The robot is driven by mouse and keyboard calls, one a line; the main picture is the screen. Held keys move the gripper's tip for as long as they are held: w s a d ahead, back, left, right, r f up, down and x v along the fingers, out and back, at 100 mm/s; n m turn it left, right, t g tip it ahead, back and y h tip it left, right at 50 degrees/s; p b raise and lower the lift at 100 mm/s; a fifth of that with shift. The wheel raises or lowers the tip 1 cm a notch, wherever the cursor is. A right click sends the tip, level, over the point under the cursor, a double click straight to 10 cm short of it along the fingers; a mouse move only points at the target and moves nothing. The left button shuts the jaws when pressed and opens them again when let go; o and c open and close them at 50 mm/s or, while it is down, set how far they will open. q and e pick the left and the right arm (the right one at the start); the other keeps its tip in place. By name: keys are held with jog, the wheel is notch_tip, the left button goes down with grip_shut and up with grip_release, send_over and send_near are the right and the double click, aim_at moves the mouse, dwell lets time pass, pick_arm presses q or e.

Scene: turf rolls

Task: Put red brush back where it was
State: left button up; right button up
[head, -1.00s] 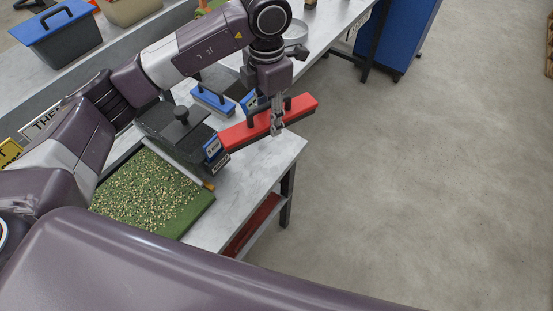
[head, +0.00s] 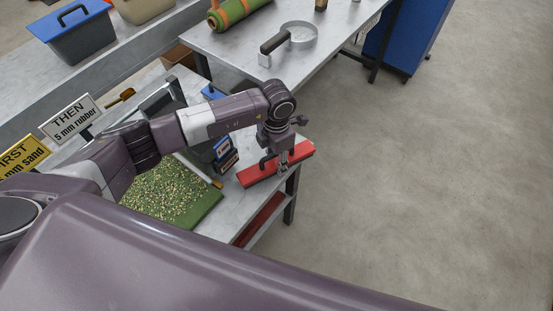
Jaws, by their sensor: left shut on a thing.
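The red brush (head: 256,176) is a long red block with a black handle, at the right end of the near table. My left gripper (head: 284,171) is shut on the brush and points down onto it. The brush is low over the table's right edge, and its right end reaches past that edge; I cannot tell whether it touches the tabletop. My left forearm hides part of the table behind it. My right gripper is not in view.
A turf piece with pale granules (head: 175,196) lies left of the brush. Small dark boxes with blue labels (head: 222,150) stand between them. A blue brush (head: 212,92) is partly hidden behind my arm. A far table holds a round sieve-like pan (head: 299,35) and a green roll (head: 240,10).

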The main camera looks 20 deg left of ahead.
pick_arm(q)
jog(key=shift+f, duration=0.2)
jog(key=o, duration=1.4)
jog(key=shift+r, duration=0.1)
jog(key=shift+r, duration=0.2)
notch_tip(320, 180, up, 10)
jog(key=b, duration=0.3)
jog(key=shift+r, duration=0.9)
